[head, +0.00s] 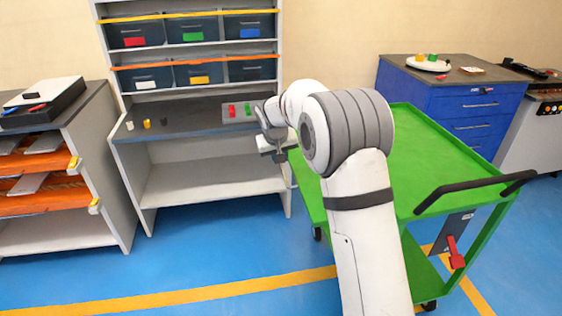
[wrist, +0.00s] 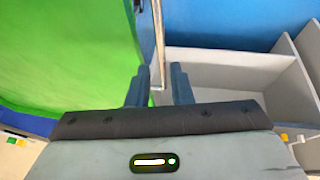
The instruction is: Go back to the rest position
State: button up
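My gripper (wrist: 160,70) shows in the wrist view with its two dark fingers apart. A thin pale upright strip shows in the gap between them, narrower than the gap; I cannot tell what it belongs to, and no grip on it shows. In the head view my gripper (head: 275,146) hangs in front of the right end of the grey workbench (head: 185,122), beside the green cart (head: 425,150). Its fingertips are too small to make out there. My white arm reaches forward over the cart's left side and hides part of it.
The cart's black handle (head: 475,190) and red lever (head: 456,253) stand at right. Behind are a blue drawer cabinet (head: 450,105) and a shelf of dark bins (head: 193,30). A rack with orange shelves (head: 35,165) stands at left. Blue floor (head: 190,255) is clear in front.

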jog(key=shift+s+r, duration=0.1)
jog(key=shift+r, duration=0.05)
jog(key=s+d+r+p, duration=0.2)
jog(key=s+d+r, duration=0.15)
jog(key=s, duration=0.35)
jog(key=s+d+r+m+g+p, duration=0.1)
jog(key=s+d+r, duration=0.2)
jog(key=s+r, duration=0.25)
jog(key=s+d+r+p, duration=0.2)
jog(key=s+d+r, duration=0.15)
jog(key=s, duration=0.45)
jog(key=s+d+p, duration=0.1)
jog(key=s+p, duration=0.1)
jog(key=s, duration=0.8)
jog(key=s+d+r+m+g+y+p, duration=0.1)
jog(key=s+p, duration=0.1)
jog(key=s, duration=0.9)
jog(key=shift+d+r, duration=0.15)
jog(key=shift+d, duration=0.15)
